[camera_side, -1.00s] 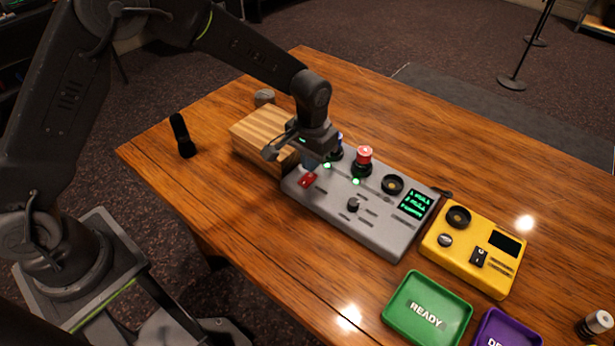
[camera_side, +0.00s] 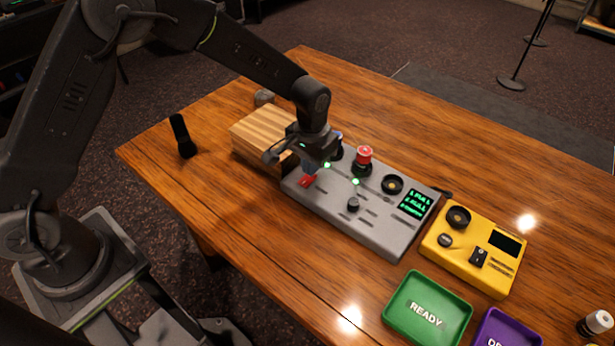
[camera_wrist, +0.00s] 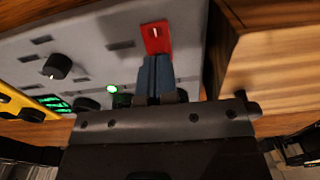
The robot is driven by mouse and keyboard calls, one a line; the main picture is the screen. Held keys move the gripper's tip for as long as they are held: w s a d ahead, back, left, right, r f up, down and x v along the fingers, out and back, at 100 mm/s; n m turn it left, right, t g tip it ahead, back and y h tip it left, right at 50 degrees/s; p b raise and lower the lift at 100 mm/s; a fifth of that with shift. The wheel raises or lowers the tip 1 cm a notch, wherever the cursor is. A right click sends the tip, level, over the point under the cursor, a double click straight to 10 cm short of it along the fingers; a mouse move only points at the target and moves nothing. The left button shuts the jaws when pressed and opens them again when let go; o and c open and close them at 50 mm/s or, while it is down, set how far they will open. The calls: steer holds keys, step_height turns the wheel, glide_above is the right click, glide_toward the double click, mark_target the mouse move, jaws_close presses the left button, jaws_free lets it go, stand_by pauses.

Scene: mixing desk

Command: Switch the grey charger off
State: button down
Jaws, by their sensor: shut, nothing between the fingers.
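The grey charger (camera_side: 376,223) lies on the wooden desk with a lit green screen (camera_side: 415,203) and lit green lamps; its grey top fills much of the wrist view (camera_wrist: 110,30). A red rocker switch (camera_side: 307,181) sits at its left end and shows in the wrist view (camera_wrist: 156,37). My gripper (camera_side: 309,168) is shut and empty, pointing down at the switch. In the wrist view its blue fingertips (camera_wrist: 155,76) are together right at the switch's edge. I cannot tell whether they touch it.
A yellow device (camera_side: 472,250) and a green READY tray (camera_side: 427,309) are to the right.

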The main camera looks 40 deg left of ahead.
steer(key=shift+f, duration=0.75)
stand_by(0.3)
steer(key=shift+r, duration=3.55)
steer(key=shift+r, duration=0.1)
steer(key=s+a+r+t, duration=0.1)
steer(key=s+a+r, duration=0.25)
steer(key=r, duration=0.35)
steer(key=s+a+r+t, duration=0.1)
steer(key=s+a+r, duration=0.1)
steer(key=s+r, duration=0.35)
steer(key=s+a+r+t, duration=0.1)
steer(key=s+a+r, duration=0.1)
steer(key=s, duration=0.6)
steer(key=s+a+r+t, duration=0.2)
steer(key=s+a, duration=0.1)
steer(key=s, duration=0.5)
steer(key=shift+t, duration=0.3)
